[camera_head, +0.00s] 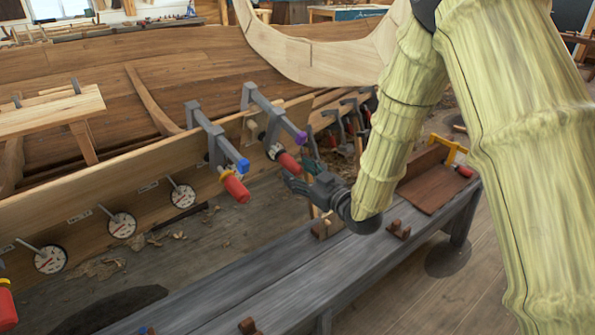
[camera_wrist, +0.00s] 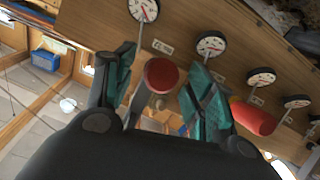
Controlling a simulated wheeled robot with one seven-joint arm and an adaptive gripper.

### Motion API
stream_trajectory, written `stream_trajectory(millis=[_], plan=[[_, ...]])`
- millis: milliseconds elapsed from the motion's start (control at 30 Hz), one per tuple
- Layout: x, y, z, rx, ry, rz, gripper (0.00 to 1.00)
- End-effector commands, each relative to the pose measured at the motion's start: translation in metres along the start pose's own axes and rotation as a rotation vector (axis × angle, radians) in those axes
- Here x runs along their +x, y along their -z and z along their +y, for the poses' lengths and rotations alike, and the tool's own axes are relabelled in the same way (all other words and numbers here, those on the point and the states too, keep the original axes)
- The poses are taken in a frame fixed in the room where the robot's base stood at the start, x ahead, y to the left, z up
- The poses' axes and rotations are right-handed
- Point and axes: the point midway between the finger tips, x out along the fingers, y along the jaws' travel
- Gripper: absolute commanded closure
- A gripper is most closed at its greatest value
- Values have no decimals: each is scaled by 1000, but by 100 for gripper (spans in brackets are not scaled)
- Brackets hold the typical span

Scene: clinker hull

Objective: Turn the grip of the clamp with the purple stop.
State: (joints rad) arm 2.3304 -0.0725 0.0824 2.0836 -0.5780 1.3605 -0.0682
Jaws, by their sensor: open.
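The clamp (camera_head: 268,104) with the purple stop (camera_head: 300,138) sits on the upper edge of the plank, its red grip (camera_head: 290,162) pointing down and toward the bench. My gripper (camera_head: 297,176) is just beyond the lower end of that grip. In the wrist view, a round red grip (camera_wrist: 161,74) shows end-on between the two teal fingertips (camera_wrist: 162,70). The fingers are open, with a gap on each side of it. The purple stop cannot be made out in the wrist view.
A clamp with a blue stop (camera_head: 243,165) and red grip (camera_head: 236,190) stands close on the left. Its likely grip (camera_wrist: 253,117) shows beside a finger in the wrist view. Dials (camera_head: 122,225) line the plank. A grey bench (camera_head: 270,285) runs below; a yellow clamp (camera_head: 449,146) is right.

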Motion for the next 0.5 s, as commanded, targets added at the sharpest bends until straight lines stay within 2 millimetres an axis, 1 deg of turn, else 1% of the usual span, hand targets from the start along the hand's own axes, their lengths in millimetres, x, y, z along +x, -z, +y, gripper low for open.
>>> stream_trajectory(millis=[100,200,500], plan=[[10,0,-1,0,2,-1,45],[13,0,-1,1,1,-1,45],[15,0,0,1,0,-1,45]])
